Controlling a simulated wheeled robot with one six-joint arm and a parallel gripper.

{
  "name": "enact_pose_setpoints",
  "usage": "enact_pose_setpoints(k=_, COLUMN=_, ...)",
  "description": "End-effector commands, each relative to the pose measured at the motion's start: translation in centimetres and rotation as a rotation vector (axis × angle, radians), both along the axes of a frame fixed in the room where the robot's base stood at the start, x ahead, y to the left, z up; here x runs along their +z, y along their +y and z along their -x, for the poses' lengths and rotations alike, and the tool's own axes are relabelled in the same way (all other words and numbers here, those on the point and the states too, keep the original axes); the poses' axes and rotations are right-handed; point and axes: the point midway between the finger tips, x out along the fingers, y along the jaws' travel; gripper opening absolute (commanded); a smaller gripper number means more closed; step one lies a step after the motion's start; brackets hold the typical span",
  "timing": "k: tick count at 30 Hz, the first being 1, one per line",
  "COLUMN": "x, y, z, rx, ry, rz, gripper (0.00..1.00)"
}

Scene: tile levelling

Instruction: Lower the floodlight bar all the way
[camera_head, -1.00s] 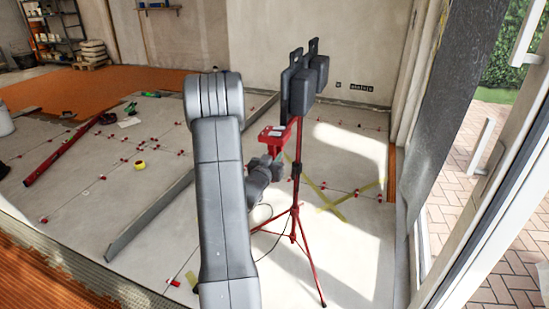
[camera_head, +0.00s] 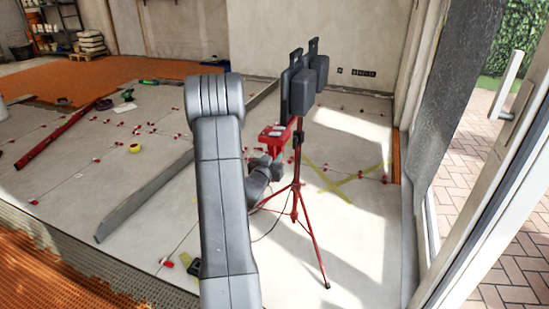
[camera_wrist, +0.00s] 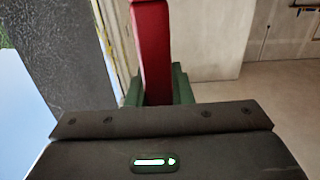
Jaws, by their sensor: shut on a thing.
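The floodlight stand is a thin red tripod (camera_head: 309,230) with a black collar (camera_head: 297,140) on its mast. Two black floodlights (camera_head: 302,80) sit on the bar at its top, close above the collar. A red box-like part (camera_head: 275,132) shows left of the mast. My gripper shows at the wrist camera (camera_wrist: 157,88), its green fingers either side of a red upright part (camera_wrist: 152,45), shut on it. In the head view my arm partly hides the gripper, so its exact grip point on the bar is unclear.
A long grey metal profile (camera_head: 145,205) lies left of my arm. A glass door frame (camera_head: 480,200) stands close on the right. The floor around the tripod is mostly clear.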

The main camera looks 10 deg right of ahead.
Motion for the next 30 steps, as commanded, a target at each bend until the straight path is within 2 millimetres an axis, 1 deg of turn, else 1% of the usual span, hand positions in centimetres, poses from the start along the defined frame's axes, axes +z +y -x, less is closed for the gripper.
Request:
enact_pose_setpoints(k=1, x=-0.7, y=0.0, z=0.2, rx=-0.001, ry=0.008, rz=-0.004, gripper=0.00)
enact_pose_setpoints(k=11, x=-0.9, y=0.0, z=0.3, rx=-0.002, ry=0.014, rz=-0.007, gripper=0.00)
enact_pose_setpoints(k=12, x=-0.9, y=0.0, z=0.3, rx=-0.001, ry=0.014, rz=-0.007, gripper=0.26)
enact_pose_setpoints(k=14, x=-0.9, y=0.0, z=0.2, rx=-0.001, ry=0.013, rz=-0.006, gripper=0.38)
enact_pose_setpoints(k=15, x=-0.8, y=0.0, z=0.2, rx=-0.001, ry=0.011, rz=-0.006, gripper=0.42)
enact_pose_setpoints(k=25, x=-0.5, y=0.2, z=0.4, rx=0.000, ry=0.006, rz=-0.003, gripper=0.42)
enact_pose_setpoints(k=28, x=-0.4, y=0.8, z=1.2, rx=0.001, ry=0.006, rz=-0.004, gripper=0.42)
enact_pose_setpoints(k=30, x=-0.4, y=1.5, z=2.2, rx=0.002, ry=0.006, rz=-0.003, gripper=0.42)
